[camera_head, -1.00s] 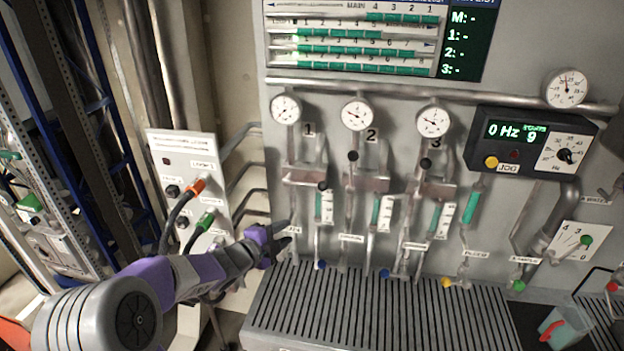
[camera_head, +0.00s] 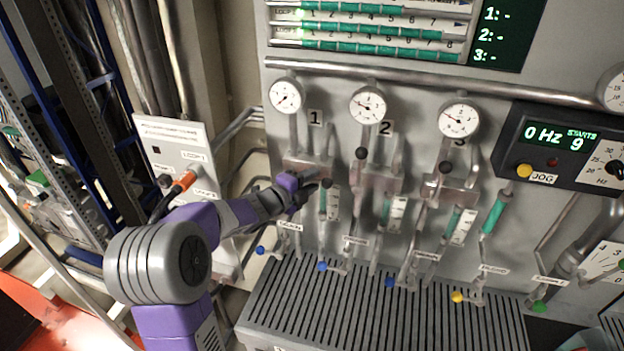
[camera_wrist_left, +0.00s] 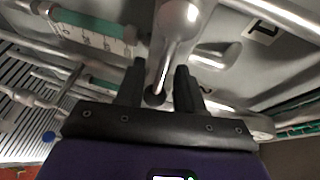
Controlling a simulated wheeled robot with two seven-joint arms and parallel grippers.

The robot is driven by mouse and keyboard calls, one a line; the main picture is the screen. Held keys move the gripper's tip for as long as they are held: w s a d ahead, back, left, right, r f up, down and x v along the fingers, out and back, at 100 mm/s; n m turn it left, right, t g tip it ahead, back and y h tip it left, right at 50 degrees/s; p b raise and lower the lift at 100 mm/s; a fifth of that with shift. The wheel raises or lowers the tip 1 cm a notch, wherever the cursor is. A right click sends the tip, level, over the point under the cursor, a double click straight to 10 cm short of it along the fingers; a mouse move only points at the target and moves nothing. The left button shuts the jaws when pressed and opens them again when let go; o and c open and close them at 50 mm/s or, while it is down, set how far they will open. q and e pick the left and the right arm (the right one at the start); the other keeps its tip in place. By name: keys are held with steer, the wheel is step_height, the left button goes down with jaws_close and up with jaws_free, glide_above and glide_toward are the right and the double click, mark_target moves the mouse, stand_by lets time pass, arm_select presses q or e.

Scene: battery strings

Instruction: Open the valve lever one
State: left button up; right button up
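Valve lever one is under the gauge marked 1 on the grey panel, with its black knob (camera_head: 327,183) at the low end. My left gripper (camera_head: 318,178) is right at this knob. In the left wrist view, its two dark fingers (camera_wrist_left: 160,85) are apart, with the lever's metal rod and dark knob (camera_wrist_left: 154,98) between them. I see gaps beside the rod, so the fingers do not look closed on it. The fingers and wrist hide part of the lever in the head view. My right gripper is not in view.
Levers two (camera_head: 361,154) and three (camera_head: 445,168), with black knobs, are to the right. Green-filled sight tubes (camera_head: 323,199) and pipes stand close below. A slatted grey ledge (camera_head: 300,320) juts out beneath. A socket box (camera_head: 180,150) is at left.

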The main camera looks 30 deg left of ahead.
arm_select(q)
steer(key=shift+w, duration=0.35)
steer(key=shift+c, duration=0.5)
jaws_close()
steer(key=shift+d, duration=0.15)
